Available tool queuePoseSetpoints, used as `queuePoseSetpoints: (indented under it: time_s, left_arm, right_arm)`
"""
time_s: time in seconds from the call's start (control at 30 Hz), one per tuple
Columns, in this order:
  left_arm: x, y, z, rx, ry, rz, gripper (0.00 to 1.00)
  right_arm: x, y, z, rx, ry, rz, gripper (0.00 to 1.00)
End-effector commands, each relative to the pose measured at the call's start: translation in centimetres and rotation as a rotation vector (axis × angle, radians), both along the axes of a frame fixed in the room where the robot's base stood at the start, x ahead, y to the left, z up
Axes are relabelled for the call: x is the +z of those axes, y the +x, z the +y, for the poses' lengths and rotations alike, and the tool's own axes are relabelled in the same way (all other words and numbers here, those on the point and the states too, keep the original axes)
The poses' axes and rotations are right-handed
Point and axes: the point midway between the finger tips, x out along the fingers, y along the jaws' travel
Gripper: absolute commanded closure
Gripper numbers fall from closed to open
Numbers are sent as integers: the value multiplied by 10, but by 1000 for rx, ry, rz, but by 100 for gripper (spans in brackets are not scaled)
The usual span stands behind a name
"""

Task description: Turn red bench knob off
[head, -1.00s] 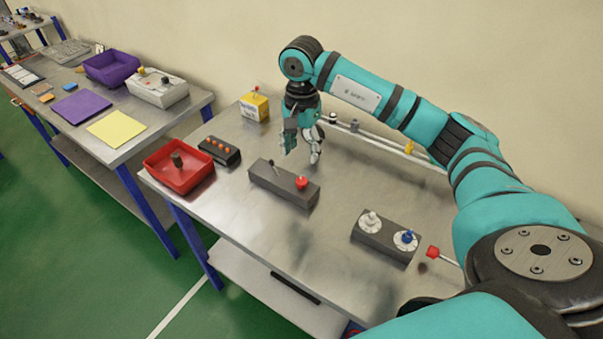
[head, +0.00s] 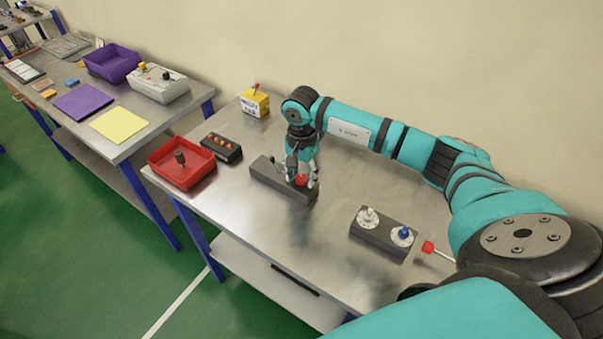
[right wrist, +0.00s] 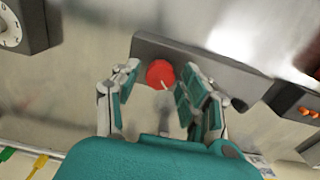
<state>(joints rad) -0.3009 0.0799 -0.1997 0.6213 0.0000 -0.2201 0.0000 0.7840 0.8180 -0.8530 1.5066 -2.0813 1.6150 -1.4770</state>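The red knob (head: 301,180) sits on the right end of a long dark grey block (head: 268,177) on the metal bench. My right gripper (head: 303,175) is directly over the knob, pointing down, and partly hides the block. In the right wrist view the round red knob (right wrist: 160,73) lies between the open fingertips (right wrist: 158,75), one finger on each side. A gap shows on the left side; on the right I cannot tell whether the finger touches. A short white mark on the knob points to the lower right. My left gripper is not in view.
A second dark block with a white and a blue knob (head: 402,235) stands to the right. A red-tipped lever (head: 429,247) is beside it. A red tray (head: 196,178), a dark strip with orange buttons (head: 236,152) and a yellow box (head: 255,105) stand left of the arm.

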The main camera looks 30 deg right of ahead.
Motion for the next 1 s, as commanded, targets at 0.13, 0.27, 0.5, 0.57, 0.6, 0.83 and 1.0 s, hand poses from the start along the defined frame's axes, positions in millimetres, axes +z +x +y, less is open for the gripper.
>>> queuePoseSetpoints:
  time_s: [0.13,0.27,0.5,0.57,0.6,0.83,1.0]
  left_arm:
    - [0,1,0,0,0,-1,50]
    - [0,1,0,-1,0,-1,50]
    - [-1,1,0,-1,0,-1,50]
    - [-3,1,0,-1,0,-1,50]
    - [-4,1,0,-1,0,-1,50]
    - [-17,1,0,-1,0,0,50]
    - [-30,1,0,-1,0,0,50]
  right_arm:
    - [0,0,0,0,0,0,78]
    - [0,0,0,0,0,0,95]
    - [0,0,0,-10,0,-1,100]
    - [0,0,0,-21,0,-1,100]
    - [0,0,0,-32,-1,-1,100]
    - [-2,1,0,-152,1,-2,100]
    - [-3,1,0,-298,1,-2,100]
